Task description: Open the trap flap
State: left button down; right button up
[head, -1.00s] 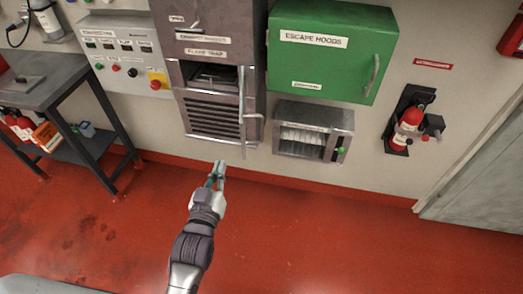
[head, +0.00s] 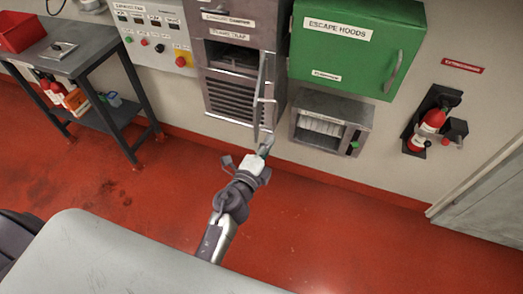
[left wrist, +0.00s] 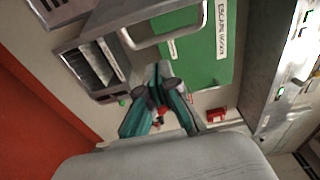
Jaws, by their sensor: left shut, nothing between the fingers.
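The trap flap (head: 262,95) is a narrow grey metal panel at the right side of the flame trap cabinet (head: 241,23) in the head view. It stands swung out, seen almost edge-on, with the dark trap opening (head: 231,56) uncovered. Its bar handle (head: 275,99) is on the right face. A large metal loop handle (left wrist: 165,30), probably the flap's, shows in the left wrist view. My left gripper (head: 265,147) is just below the flap's lower end; contact cannot be told. Its teal fingers (left wrist: 162,72) are shut and empty below the loop. My right gripper is not in view.
A green escape hoods cabinet (head: 350,60) and a small metal box (head: 331,122) are on the wall to the right. An extinguisher (head: 430,125) hangs farther right. A table (head: 75,62) stands left. The red floor in front is clear.

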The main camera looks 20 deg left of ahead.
pick_arm(q)
jog(key=w+a, duration=0.1)
jog(key=w+a+p, duration=0.1)
jog(key=a, duration=0.1)
jog(key=shift+w+a, duration=0.25)
jog(key=shift+w, duration=0.05)
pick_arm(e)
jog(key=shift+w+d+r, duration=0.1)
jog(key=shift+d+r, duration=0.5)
